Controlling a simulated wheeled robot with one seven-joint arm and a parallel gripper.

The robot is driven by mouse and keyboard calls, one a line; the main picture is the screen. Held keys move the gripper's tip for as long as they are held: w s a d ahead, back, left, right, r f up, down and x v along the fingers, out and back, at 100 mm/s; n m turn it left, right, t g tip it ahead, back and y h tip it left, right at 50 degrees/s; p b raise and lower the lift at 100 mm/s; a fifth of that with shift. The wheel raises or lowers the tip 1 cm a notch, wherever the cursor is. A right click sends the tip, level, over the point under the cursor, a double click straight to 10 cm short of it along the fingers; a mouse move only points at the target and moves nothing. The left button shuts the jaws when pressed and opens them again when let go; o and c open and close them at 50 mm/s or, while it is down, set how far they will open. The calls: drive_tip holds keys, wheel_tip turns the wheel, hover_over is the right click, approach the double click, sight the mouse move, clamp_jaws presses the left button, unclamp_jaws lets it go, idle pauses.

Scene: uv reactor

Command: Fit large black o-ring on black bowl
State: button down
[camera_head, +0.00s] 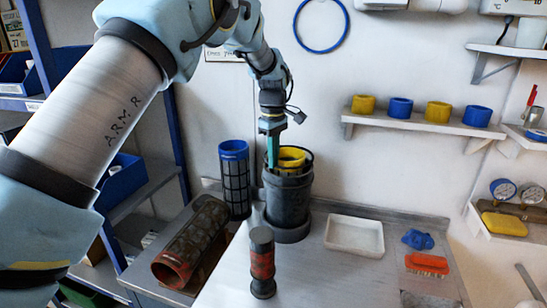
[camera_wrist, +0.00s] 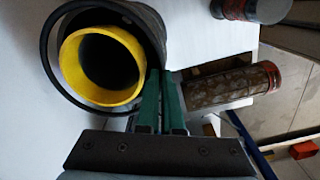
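The black bowl (camera_head: 287,205) is a dark upright housing on the metal bench, with a yellow ring (camera_head: 291,157) inside its mouth. The bowl (camera_wrist: 152,28) and yellow ring (camera_wrist: 72,68) also show in the wrist view. The large black o-ring (camera_wrist: 44,48) loops around the bowl's mouth, standing clear of the rim on the left. My gripper (camera_head: 271,165) points down at the left of the mouth. In the wrist view its green fingers (camera_wrist: 163,75) are nearly together, and the o-ring runs to them. The gripped stretch is hidden.
A blue-topped mesh cylinder (camera_head: 234,180) stands close left of the bowl. A brown mesh cylinder (camera_head: 192,240) lies in front-left. A red-and-black cylinder (camera_head: 262,263) stands in front. A white tray (camera_head: 354,236), blue cloth (camera_head: 417,239) and orange brush (camera_head: 427,263) lie right. The front centre is clear.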

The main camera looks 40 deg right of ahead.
drive_tip(key=shift+f+b, duration=0.4)
drive_tip(key=shift+f, duration=0.65)
drive_tip(key=shift+f, duration=0.1)
drive_tip(key=c, duration=1)
unclamp_jaws()
wheel_tip(320, 180, up, 11)
drive_tip(key=b, duration=0.3)
